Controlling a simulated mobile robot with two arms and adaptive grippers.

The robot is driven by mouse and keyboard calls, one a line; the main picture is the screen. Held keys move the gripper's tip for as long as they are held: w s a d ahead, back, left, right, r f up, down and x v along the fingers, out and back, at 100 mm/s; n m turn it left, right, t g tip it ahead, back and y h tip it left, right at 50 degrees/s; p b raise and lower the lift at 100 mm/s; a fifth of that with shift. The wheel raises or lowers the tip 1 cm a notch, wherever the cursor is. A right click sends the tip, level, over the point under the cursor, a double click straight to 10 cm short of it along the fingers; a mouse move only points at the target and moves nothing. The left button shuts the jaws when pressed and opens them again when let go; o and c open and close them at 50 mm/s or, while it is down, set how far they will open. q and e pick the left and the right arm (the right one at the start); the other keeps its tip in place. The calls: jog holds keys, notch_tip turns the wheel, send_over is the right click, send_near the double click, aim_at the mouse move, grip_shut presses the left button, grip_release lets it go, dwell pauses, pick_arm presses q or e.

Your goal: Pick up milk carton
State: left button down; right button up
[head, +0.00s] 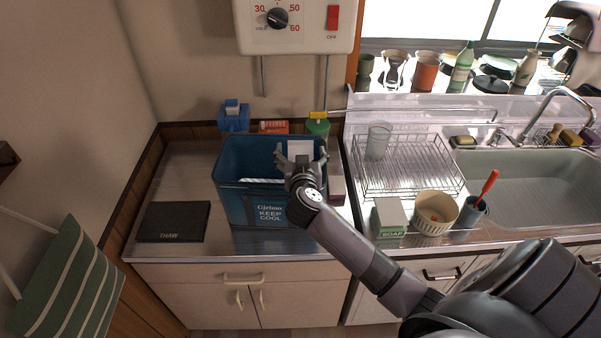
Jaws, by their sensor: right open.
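A blue cooler box (246,202) labelled "Keep Cool" stands open on the metal counter at the left. A white carton-like item (300,147) shows at the box's right rear, partly hidden by my gripper; I cannot tell for sure that it is the milk carton. My right gripper (301,154) is over the right part of the box, with its fingers spread to either side of the white item. Contact cannot be made out. My left gripper is not in view.
A blue carton (233,117), an orange box (273,127) and a green-lidded container (318,128) stand behind the box. A dark "Thaw" tray (173,222) lies to its left. A wire dish rack (407,178), soap box (389,217) and sink (535,184) are to the right.

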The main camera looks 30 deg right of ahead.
jog(key=shift+x, duration=1.1)
jog(key=shift+s, duration=0.1)
jog(key=shift+c, duration=0.3)
grip_shut()
jog(key=shift+r, duration=0.15)
